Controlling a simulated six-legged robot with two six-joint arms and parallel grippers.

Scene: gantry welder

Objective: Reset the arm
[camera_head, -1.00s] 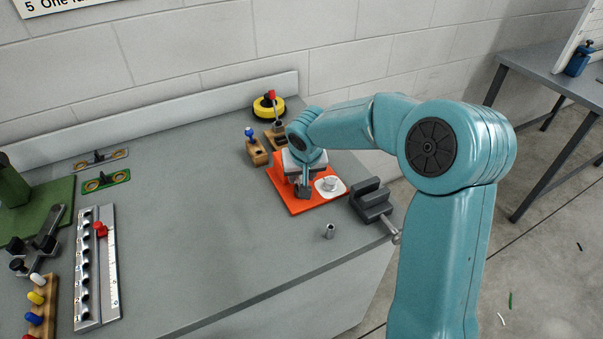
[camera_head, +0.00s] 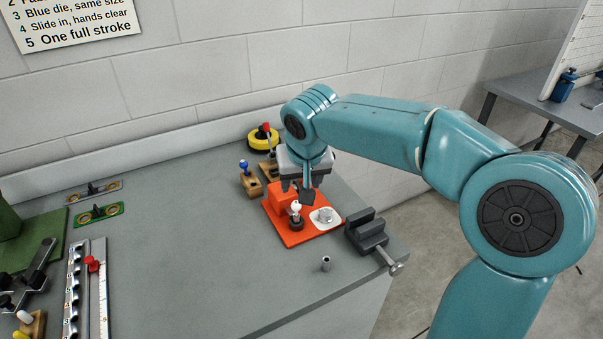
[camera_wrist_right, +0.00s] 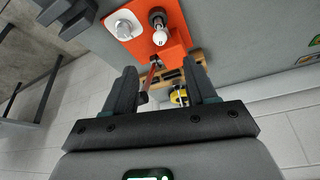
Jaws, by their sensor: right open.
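My right arm reaches in from the right over the bench, and my right gripper (camera_head: 301,192) hangs above the orange board (camera_head: 292,238). In the right wrist view the gripper's two dark fingers (camera_wrist_right: 162,82) stand wide apart with nothing held between them. A small white-topped knob on a dark base (camera_head: 296,214) stands on the board just below the gripper, and it also shows in the wrist view (camera_wrist_right: 158,35). A grey round piece on a white pad (camera_head: 325,215) sits to its right. An orange block stands behind, partly hidden by the gripper. My left gripper is not in view.
A blue-knobbed wooden block (camera_head: 248,180) and a yellow round item (camera_head: 258,140) stand behind. The bench middle (camera_head: 180,250) is clear.

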